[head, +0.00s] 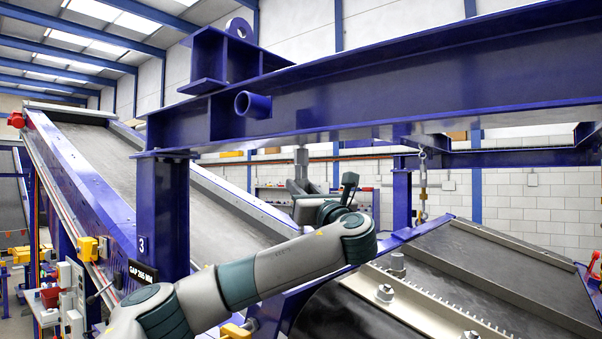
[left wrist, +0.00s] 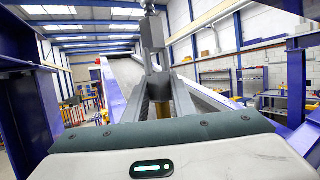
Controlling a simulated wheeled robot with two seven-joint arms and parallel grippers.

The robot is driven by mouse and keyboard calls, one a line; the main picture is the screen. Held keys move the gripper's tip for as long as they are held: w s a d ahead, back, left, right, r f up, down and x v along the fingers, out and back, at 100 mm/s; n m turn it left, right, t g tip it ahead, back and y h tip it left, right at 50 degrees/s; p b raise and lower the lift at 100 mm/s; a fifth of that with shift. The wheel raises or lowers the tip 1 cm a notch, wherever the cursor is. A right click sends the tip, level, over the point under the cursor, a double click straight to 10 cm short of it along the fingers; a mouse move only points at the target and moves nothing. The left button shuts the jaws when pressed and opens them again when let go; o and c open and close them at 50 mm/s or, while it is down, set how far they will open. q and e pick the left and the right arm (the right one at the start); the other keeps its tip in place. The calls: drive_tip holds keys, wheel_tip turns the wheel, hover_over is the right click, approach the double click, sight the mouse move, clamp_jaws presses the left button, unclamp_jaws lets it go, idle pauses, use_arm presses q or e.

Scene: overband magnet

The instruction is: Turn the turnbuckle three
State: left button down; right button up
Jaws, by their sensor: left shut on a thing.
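My left gripper (head: 302,190) is raised under the big blue beam, its arm coming in from the lower left. It is shut on the turnbuckle, whose grey metal upper end (head: 301,158) stands upright above the fingers. In the left wrist view the grey upper end (left wrist: 152,38) rises from between the fingers of the left gripper (left wrist: 158,85), and a brass-coloured part (left wrist: 162,110) shows below between them. The fingers hide the middle of the turnbuckle. A plate marked 3 (head: 141,246) is on the blue post. My right gripper is out of view.
The blue beam (head: 400,85) runs overhead on a blue post (head: 162,215). Another hanging link with a chain (head: 423,185) is to the right. A sloping conveyor (head: 100,160) lies behind at left. A belt with a toothed strip (head: 430,305) is at front right.

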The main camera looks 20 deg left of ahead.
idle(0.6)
use_arm(q)
drive_tip(key=shift+f+m+t+h+b, duration=0.15)
drive_tip(key=shift+m+t+h+b, duration=0.35)
drive_tip(key=shift+t+h+b, duration=0.2)
drive_tip(key=shift+m+t+h+b, duration=0.35)
drive_tip(key=shift+m+t+h, duration=0.25)
drive_tip(key=shift+h, duration=0.4)
drive_tip(key=shift+m+t+h, duration=0.3)
drive_tip(key=shift+h, duration=0.2)
drive_tip(key=shift+m+h, duration=0.3)
